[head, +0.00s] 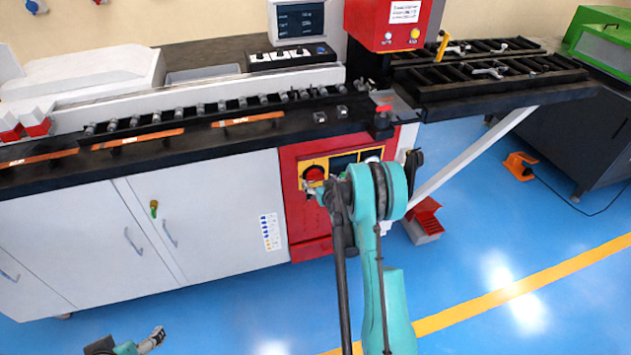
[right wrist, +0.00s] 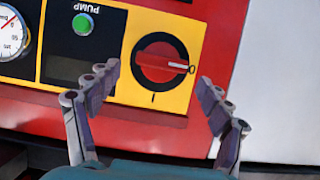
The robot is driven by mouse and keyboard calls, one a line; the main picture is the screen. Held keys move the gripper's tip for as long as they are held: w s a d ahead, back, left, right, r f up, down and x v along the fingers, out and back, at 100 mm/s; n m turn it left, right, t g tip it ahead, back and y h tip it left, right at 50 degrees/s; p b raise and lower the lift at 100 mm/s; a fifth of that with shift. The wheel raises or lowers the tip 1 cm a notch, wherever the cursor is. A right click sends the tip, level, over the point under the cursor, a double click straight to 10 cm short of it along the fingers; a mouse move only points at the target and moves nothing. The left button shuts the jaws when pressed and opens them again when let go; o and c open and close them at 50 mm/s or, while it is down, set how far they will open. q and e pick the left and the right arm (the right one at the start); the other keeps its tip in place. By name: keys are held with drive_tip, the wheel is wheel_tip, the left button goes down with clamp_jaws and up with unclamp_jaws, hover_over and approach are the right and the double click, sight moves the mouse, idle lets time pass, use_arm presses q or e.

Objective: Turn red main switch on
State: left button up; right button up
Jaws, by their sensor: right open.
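The red main switch is a round rotary knob on a yellow plate; it shows in the right wrist view (right wrist: 161,60) and in the head view (head: 314,173). Its white pointer line lies level, toward a small "0" mark at the right in the wrist view; a dark line mark lies below the knob. My right gripper (right wrist: 158,84) is open and empty, its fingers spread on either side of the knob and apart from it. In the head view the right gripper (head: 322,188) partly covers the panel. My left gripper (head: 150,341) is partly visible at the bottom left.
A green pump button (right wrist: 83,23), a dark display (right wrist: 68,68) and a gauge (right wrist: 12,35) lie left of the switch in the wrist view. Blue floor in front is mostly clear.

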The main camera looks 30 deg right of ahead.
sight(316, 177)
drive_tip(key=shift+b+x, duration=0.35)
drive_tip(key=shift+x, duration=1.25)
drive_tip(key=shift+a, duration=0.1)
drive_tip(key=c, duration=1.1)
drive_tip(key=shift+c, duration=0.2)
